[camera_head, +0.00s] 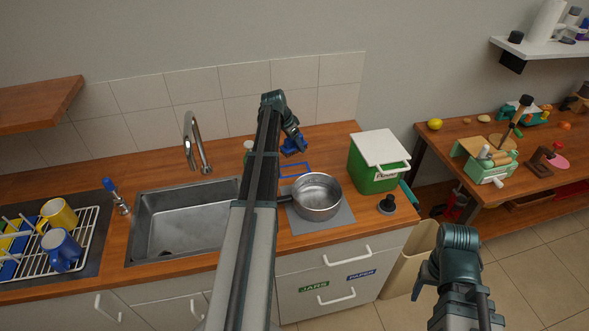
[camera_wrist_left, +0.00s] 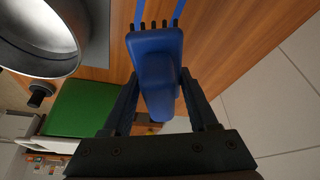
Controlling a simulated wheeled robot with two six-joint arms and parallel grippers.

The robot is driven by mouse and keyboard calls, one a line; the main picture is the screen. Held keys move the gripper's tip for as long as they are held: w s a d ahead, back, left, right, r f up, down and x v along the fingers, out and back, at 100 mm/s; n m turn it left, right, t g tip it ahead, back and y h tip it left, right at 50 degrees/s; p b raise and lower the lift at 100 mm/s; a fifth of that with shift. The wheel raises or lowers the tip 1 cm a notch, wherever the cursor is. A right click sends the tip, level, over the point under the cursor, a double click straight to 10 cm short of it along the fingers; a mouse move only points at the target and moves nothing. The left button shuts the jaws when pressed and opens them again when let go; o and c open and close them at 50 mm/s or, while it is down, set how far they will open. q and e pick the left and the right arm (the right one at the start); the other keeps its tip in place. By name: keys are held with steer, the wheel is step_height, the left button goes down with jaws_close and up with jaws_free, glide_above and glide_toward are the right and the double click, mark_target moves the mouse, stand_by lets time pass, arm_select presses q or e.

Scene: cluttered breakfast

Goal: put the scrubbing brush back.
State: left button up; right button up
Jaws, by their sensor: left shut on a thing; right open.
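The blue scrubbing brush (camera_wrist_left: 158,62) is between the two dark fingers of my left gripper (camera_wrist_left: 161,92), with its dark bristles at the upper end in the left wrist view. In the head view the brush (camera_head: 293,146) shows at the back of the counter near the wall tiles, below the end of my left arm. My left gripper is shut on it. A blue outline (camera_head: 296,169) is marked on the counter just in front of the brush; part is hidden by my arm. I cannot tell whether the brush touches the counter. My right gripper (camera_head: 424,278) is open, in front of the counter.
A metal pot (camera_head: 317,197) stands on a grey mat close to the outline. A green box with a white lid (camera_head: 378,163) and a dark stopper-like object (camera_head: 387,204) are to the right. The sink (camera_head: 180,222) and dish rack (camera_head: 82,248) are left.

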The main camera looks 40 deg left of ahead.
mark_target(285, 144)
arm_select(q)
steer(key=shift+f+b, duration=4.75)
steer(key=shift+f, duration=0.2)
steer(key=shift+f, duration=0.25)
steer(key=o, duration=1.2)
steer(key=shift+r, duration=0.1)
steer(key=shift+r, duration=0.1)
steer(key=shift+r, duration=0.15)
steer(key=p+v, duration=1.1)
steer(key=v, duration=0.1)
